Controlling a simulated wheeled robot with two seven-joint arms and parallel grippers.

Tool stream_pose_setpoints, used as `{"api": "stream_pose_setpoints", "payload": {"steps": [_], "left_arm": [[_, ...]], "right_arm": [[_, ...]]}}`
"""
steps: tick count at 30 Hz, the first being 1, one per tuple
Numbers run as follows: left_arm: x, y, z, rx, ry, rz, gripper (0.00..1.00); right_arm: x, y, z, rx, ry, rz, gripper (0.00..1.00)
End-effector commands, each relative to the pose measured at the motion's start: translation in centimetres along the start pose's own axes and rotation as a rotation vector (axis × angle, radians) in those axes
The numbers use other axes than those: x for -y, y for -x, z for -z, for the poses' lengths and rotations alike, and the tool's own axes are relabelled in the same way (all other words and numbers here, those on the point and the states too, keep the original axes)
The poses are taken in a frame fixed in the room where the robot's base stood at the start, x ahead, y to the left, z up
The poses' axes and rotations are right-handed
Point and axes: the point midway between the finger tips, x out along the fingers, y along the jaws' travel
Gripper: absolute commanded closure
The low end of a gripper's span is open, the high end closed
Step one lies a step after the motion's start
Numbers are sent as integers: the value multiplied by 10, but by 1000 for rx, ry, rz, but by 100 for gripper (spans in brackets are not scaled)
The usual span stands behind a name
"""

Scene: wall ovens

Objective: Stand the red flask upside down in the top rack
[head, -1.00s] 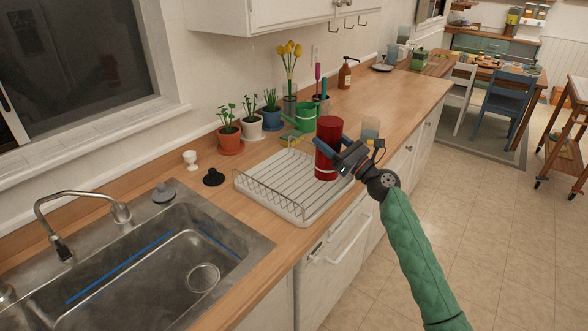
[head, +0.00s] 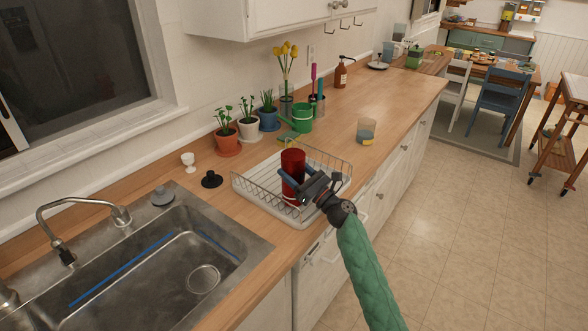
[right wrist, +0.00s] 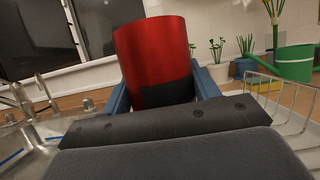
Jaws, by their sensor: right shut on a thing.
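The red flask (head: 292,165) is a dark red cylinder with a pale band near its lower end. It stands about upright within the white wire dish rack (head: 258,196) on the counter; I cannot tell whether its lower end touches the rack floor. My right gripper (head: 296,184) is shut on the flask, reaching in from the right. In the right wrist view the flask (right wrist: 155,55) sits between the blue fingers and leans slightly. Its lower part is hidden there by the gripper body. My left gripper is not in view.
A steel sink (head: 130,265) lies left of the rack. A black stopper (head: 212,180) and a white egg cup (head: 188,161) stand between sink and wall. Potted plants (head: 227,140) and a green watering can (head: 301,118) stand behind the rack. A glass (head: 366,131) is to its right.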

Motion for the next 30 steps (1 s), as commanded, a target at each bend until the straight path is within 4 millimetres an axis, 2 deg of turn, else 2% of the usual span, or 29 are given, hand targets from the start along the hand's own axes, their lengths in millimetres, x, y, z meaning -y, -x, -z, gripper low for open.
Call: {"api": "stream_pose_setpoints", "payload": {"steps": [14, 15, 18, 30], "left_arm": [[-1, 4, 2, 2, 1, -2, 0], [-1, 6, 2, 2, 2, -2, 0], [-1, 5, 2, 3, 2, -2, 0], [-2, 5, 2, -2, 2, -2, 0]], "right_arm": [[0, 2, 3, 0, 0, 0, 78], [0, 2, 3, 0, 0, 0, 34], [0, 2, 3, -1, 0, 0, 18], [0, 1, 1, -1, 0, 0, 18]]}}
